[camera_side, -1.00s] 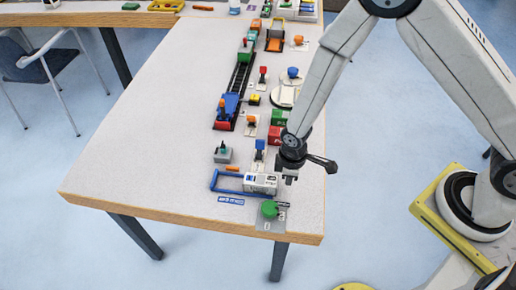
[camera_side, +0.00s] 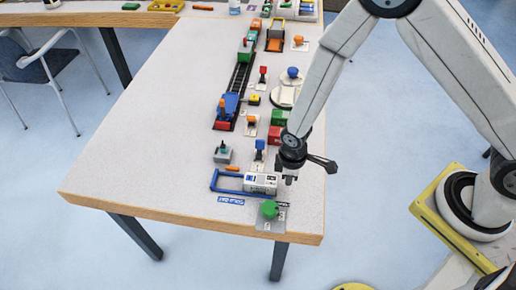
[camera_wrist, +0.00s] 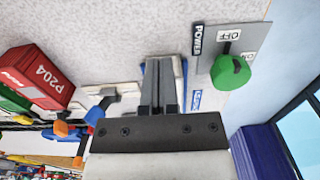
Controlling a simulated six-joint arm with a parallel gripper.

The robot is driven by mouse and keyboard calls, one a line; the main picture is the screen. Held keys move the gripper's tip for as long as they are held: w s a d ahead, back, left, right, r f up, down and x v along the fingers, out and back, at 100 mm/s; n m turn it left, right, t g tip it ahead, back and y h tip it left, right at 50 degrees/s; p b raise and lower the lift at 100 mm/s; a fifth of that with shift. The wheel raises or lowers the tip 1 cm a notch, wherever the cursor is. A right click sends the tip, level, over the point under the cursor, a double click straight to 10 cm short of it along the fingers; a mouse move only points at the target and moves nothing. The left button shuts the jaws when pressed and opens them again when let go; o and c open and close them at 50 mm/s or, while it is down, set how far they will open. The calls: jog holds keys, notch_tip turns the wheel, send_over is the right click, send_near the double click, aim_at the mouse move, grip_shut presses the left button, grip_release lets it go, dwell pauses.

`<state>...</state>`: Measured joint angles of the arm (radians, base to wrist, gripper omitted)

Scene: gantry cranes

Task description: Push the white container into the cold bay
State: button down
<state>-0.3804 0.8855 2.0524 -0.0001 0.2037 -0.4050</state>
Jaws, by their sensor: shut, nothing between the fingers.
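The white container (camera_side: 260,183), with dark markings, sits near the table's front edge in the side view. It stands at the right end of a blue U-shaped frame (camera_side: 213,181), which appears to be the cold bay; a blue label (camera_side: 231,201) lies in front of it. The left part of the frame is empty. My gripper (camera_side: 289,180) is shut and empty, pointing down just right of the container; I cannot tell whether they touch. In the wrist view the shut fingers (camera_wrist: 159,72) cover most of a white shape with a blue edge.
A green knob (camera_side: 269,209) on a grey power plate stands close in front of the container. A grey block with a lever (camera_side: 222,153) and a blue-topped lever (camera_side: 260,149) stand behind the frame. Red (camera_side: 275,134) and green containers are farther back. The table's left front is clear.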

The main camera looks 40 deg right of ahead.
aim_at(264, 180)
jog(key=shift+f, duration=0.15)
jog(key=shift+f, duration=1.35)
jog(key=shift+w+a, duration=0.8)
jog(key=shift+w+a, duration=0.25)
jog(key=shift+a, duration=0.1)
jog(key=shift+w+a, duration=0.25)
jog(key=shift+w, duration=0.1)
jog(key=shift+w+a, duration=0.15)
jog(key=shift+w+a, duration=0.8)
